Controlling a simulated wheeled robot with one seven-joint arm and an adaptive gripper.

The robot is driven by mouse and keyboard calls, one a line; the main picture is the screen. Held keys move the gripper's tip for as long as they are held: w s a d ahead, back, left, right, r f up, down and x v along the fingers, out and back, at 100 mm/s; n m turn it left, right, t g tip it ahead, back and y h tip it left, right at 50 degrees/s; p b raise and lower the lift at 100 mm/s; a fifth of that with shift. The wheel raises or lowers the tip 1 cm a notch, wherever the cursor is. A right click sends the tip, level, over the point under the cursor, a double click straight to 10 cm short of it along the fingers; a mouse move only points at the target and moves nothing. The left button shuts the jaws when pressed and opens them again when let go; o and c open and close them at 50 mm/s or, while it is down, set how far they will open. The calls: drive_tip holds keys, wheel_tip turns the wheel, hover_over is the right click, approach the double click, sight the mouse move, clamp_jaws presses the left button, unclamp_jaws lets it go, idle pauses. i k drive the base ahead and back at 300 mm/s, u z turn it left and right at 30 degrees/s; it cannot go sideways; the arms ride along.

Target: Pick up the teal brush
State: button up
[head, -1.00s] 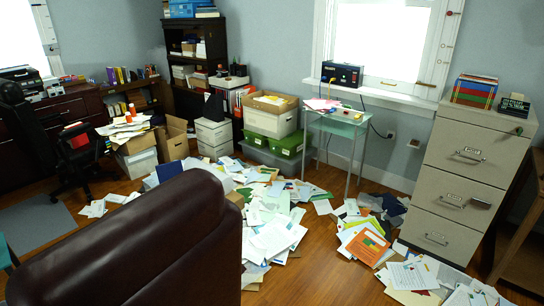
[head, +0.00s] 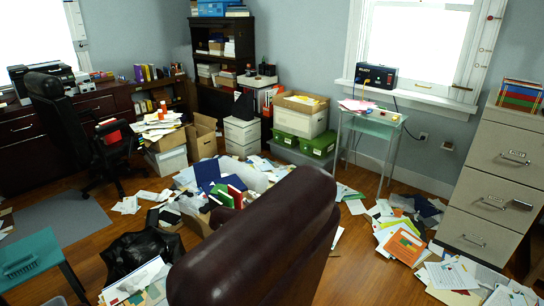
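I cannot make out a teal brush for certain. A dark teal object (head: 20,263) with a slotted or bristled-looking front edge lies on a teal table (head: 52,250) at the lower left of the head view. My gripper is not in view.
A large brown leather chair (head: 255,240) fills the lower middle. A black bag (head: 140,255) and papers lie between it and the teal table. Papers (head: 405,245) litter the floor near the filing cabinet (head: 490,190). A pale glass-topped table (head: 370,125) stands under the window.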

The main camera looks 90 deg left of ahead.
sight(18, 266)
drive_tip(key=u, duration=0.15)
drive_tip(key=k, duration=2.55)
drive_tip(key=u, duration=3.95)
drive_tip(key=i, duration=0.5)
drive_tip(key=u, duration=0.1)
